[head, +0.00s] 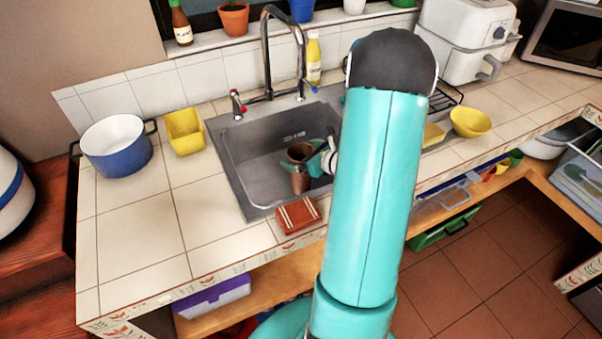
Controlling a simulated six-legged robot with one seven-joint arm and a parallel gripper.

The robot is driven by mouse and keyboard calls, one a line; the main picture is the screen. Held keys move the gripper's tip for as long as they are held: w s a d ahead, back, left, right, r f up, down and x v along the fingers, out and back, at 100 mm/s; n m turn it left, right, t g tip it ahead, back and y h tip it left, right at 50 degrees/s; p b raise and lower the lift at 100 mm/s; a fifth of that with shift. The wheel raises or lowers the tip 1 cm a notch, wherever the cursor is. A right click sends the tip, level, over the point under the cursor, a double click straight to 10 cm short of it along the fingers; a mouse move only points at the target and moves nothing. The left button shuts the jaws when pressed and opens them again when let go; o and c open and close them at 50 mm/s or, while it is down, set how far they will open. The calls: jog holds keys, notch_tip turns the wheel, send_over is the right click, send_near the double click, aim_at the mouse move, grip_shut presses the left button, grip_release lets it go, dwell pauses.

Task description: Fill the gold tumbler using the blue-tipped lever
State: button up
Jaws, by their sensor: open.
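The gold tumbler (300,181) looks brownish-copper and stands roughly upright in the sink. My gripper (309,155), with teal fingers, is at the tumbler's upper part. It is open, with the fingers beside the tumbler; I cannot tell whether they touch it. The tall chrome faucet (267,50) rises behind the sink, its spout arching forward. The blue-tipped lever (309,85) is right of the faucet, and a red-tipped lever (237,104) is left of it. My arm hides the sink's right part. No water stream is visible.
The grey sink (236,160) has raised walls around the tumbler. A yellow bottle (313,62) stands behind the blue-tipped lever. A blue pot (116,146), yellow container (184,132) and reddish-brown box (297,215) sit near the sink. The left front counter is clear.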

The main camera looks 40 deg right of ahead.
jog(key=shift+w, duration=0.15)
jog(key=c, duration=2)
jog(key=shift+r, duration=0.15)
